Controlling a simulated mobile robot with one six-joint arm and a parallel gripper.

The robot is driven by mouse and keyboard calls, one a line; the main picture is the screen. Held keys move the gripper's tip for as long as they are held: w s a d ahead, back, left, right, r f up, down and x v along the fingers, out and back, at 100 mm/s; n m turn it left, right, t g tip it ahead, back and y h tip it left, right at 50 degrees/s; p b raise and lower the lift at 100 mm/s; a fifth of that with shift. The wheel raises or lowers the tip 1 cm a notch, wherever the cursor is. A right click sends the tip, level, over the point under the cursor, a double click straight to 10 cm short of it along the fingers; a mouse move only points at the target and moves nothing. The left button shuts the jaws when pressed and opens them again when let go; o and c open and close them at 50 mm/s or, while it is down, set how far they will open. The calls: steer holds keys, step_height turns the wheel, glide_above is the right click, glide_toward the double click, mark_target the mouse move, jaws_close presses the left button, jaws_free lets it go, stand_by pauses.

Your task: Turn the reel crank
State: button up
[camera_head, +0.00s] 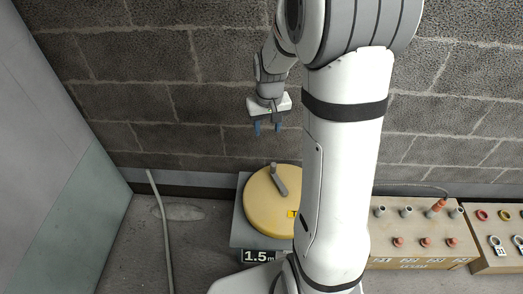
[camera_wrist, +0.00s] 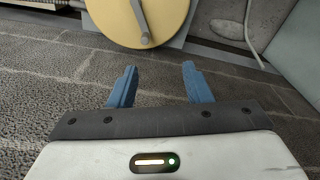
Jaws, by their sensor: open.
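The yellow round reel (camera_head: 268,208) lies flat on a grey base (camera_head: 240,238) on the floor by the wall. Its right part is hidden behind my arm in the head view. A grey crank (camera_head: 279,180) stands on its top; in the wrist view the crank (camera_wrist: 142,22) crosses the reel (camera_wrist: 112,20). My gripper (camera_head: 267,128) hangs above the reel near the wall, apart from the crank. Its blue fingers (camera_wrist: 161,84) are spread with nothing between them.
A label reading 1.5m (camera_head: 259,255) is at the base's front. A grey conduit (camera_head: 161,225) runs along the floor on the left. A wooden box with several pegs (camera_head: 410,262) and another box (camera_head: 503,262) stand right. A block wall (camera_head: 200,100) is behind.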

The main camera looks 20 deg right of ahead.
steer(key=g+b, duration=0.1)
steer(key=b, duration=0.5)
glide_above(273, 163)
steer(key=shift+m, duration=0.3)
step_height(273, 163, down, 23)
steer(key=shift+s+f, duration=0.1)
steer(key=shift+f, duration=0.05)
step_height(273, 163, down, 8)
steer(key=shift+b, duration=1.1)
steer(key=shift+c, duration=0.5)
